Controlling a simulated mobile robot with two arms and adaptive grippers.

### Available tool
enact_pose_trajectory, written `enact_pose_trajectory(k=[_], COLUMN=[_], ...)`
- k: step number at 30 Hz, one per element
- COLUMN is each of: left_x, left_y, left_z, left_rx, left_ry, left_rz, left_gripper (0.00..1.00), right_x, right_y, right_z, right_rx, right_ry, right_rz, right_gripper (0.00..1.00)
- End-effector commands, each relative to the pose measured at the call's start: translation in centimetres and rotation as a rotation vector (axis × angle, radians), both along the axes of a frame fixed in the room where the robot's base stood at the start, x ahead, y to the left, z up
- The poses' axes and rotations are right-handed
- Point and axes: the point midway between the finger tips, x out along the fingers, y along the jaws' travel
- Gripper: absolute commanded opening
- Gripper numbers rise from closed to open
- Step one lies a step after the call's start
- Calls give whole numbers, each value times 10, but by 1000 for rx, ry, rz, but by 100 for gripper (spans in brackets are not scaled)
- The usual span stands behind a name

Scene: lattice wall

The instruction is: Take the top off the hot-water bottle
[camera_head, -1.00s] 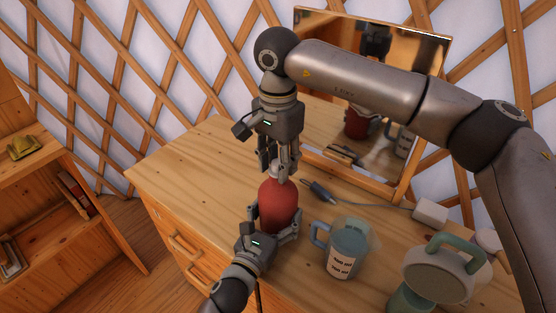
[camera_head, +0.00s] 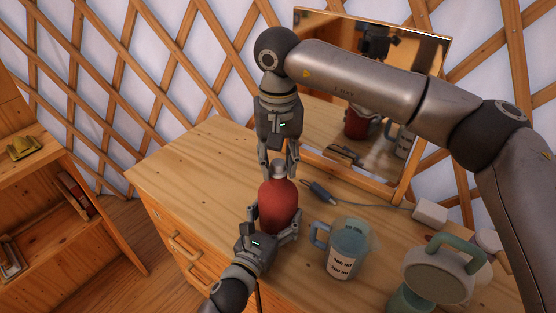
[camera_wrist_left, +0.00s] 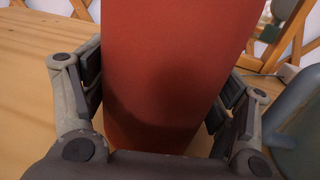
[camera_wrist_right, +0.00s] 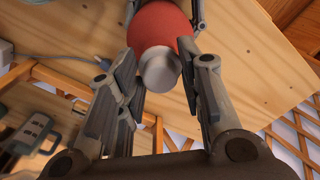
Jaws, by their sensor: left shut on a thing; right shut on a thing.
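The hot-water bottle (camera_head: 279,208) is red and stands upright on the wooden dresser top. Its pale grey top (camera_head: 279,169) is still on the neck, and it also shows in the right wrist view (camera_wrist_right: 159,70). My left gripper (camera_head: 275,218) is shut around the bottle's body from the front. In the left wrist view the red body (camera_wrist_left: 175,70) fills the space between the fingers. My right gripper (camera_head: 279,172) points down from above and is shut on the top, one finger on each side. The exact contact is hard to see.
A blue measuring jug (camera_head: 347,250) stands right of the bottle. A green-and-white lamp-like object (camera_head: 440,272) is farther right. A cable plug (camera_head: 318,190) lies behind the bottle, leading to a white adapter (camera_head: 430,212). A mirror (camera_head: 345,135) stands behind. The dresser's left side (camera_head: 190,165) is clear.

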Motion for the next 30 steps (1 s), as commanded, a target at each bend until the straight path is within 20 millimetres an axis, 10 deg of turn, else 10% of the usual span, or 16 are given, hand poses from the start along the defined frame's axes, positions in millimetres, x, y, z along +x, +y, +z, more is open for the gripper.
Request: enact_pose_trajectory(k=[30], left_x=[0], left_y=[0], left_z=[0], left_rx=[0], left_ry=[1], left_rz=[0], left_gripper=[12], right_x=[0], right_y=[0], right_z=[22], right_rx=[0], right_ry=[1], right_rz=[-2], right_gripper=[6])
